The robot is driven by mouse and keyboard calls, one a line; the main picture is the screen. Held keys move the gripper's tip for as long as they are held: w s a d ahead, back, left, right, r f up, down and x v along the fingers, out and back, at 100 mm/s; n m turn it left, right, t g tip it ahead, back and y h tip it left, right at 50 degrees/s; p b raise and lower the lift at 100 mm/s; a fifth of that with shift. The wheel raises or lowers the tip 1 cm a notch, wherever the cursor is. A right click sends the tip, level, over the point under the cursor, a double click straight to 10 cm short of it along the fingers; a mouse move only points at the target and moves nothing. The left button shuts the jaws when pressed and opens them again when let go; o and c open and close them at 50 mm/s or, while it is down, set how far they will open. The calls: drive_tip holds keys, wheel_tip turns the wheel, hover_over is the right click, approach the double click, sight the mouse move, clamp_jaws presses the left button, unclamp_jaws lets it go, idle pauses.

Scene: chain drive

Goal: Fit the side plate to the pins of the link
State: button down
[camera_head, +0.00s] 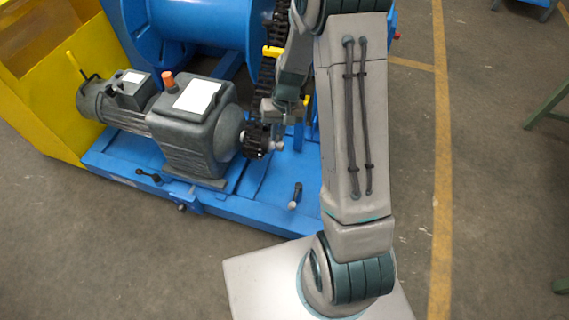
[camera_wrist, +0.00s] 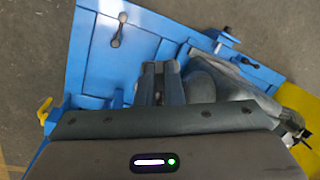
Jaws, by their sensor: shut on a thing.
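My gripper (camera_head: 277,131) is at the chain, just above and right of the small dark sprocket on the gearbox shaft. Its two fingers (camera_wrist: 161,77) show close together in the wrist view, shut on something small. The side plate is too small and hidden to make out between the fingers. The dark chain (camera_head: 267,75) hangs down from the blue drum toward the sprocket (camera_head: 254,142). The link and its pins are hidden by my gripper or too small to tell. A small silvery round piece (camera_head: 278,146) shows just below the fingers.
The grey gearbox (camera_head: 190,130) and its motor stand on the blue frame (camera_head: 235,205), left of my gripper. The blue drum (camera_head: 195,25) is behind. Yellow pieces (camera_head: 272,51) sit beside the chain.

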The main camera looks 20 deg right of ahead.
wheel_tip(320, 180, down, 21)
drive_tip(key=w+a+m+t+y+b, duration=0.1)
drive_tip(key=w+a+m+y+b, duration=0.15)
drive_tip(key=y+b, duration=1)
drive_tip(key=w+d+f+m+t+b, duration=0.7)
drive_tip(key=w+d+f+t+b, duration=0.1)
drive_tip(key=b, duration=0.8)
wheel_tip(320, 180, down, 3)
drive_tip(key=shift+d+r+t, duration=0.15)
drive_tip(key=shift+d+t, duration=0.05)
drive_tip(key=shift+t, duration=0.6)
drive_tip(key=shift+b+x, duration=0.4)
drive_tip(key=shift+x, duration=2.55)
drive_tip(key=shift+x, duration=0.85)
